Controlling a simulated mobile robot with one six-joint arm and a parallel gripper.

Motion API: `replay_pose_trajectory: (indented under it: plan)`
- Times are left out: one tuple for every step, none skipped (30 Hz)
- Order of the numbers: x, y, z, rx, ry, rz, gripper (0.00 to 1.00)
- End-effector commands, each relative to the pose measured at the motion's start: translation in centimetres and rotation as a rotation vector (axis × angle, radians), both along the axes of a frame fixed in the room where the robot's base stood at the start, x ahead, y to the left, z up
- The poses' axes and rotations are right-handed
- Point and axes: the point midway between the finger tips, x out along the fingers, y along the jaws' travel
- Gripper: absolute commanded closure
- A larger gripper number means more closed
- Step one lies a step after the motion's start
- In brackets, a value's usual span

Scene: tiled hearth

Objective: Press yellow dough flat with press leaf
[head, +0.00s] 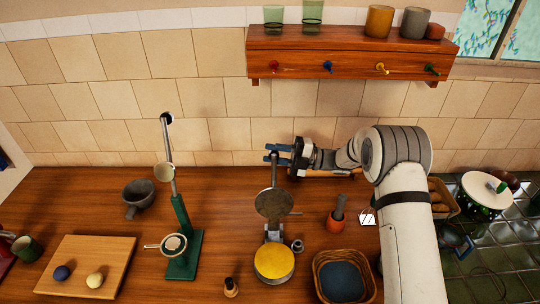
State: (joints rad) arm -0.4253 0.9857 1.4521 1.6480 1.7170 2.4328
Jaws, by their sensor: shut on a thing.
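The press stands at the middle of the counter. Its dark round leaf (274,205) is raised and tilted back, with a handle (273,172) rising behind it. A flat, round yellow disc (274,262), which looks like the yellow dough, covers the press's lower plate in front of the leaf. The exact contact is small in the picture.
A green lever press (182,250) stands to the left. A wooden board (112,252) holds a dark blue ball (61,273) and a pale yellow ball (94,280). A shelf (350,62) hangs above.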

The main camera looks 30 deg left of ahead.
Motion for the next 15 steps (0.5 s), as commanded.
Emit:
replay_pose_trajectory:
  plan:
    - [-0.02,0.13,-0.25,-0.005,0.004,0.002,1.00]
    - [0.08,0.08,-0.28,-0.006,0.006,0.002,1.00]
    - [0.18,0.03,-0.31,-0.007,0.008,0.000,1.00]
    - [0.24,0.00,-0.33,-0.008,0.009,-0.001,1.00]
    - [0.29,-0.04,-0.34,-0.009,0.010,-0.002,1.00]
    - [0.34,-0.08,-0.35,-0.009,0.010,-0.003,1.00]
    - [0.38,-0.12,-0.37,-0.009,0.010,-0.003,1.00]
    - [0.41,-0.16,-0.38,-0.009,0.010,-0.004,1.00]
    - [0.45,-0.20,-0.39,-0.010,0.010,-0.005,1.00]
    - [0.48,-0.23,-0.40,-0.010,0.010,-0.006,1.00]
    - [0.51,-0.26,-0.40,-0.010,0.009,-0.008,1.00]
    - [0.54,-0.31,-0.43,-0.010,0.009,-0.008,1.00]
    - [0.56,-0.34,-0.43,-0.010,0.009,-0.008,1.00]
    - [0.59,-0.36,-0.44,-0.010,0.009,-0.009,0.70]
    - [0.62,-0.39,-0.44,-0.010,0.009,-0.009,0.67]
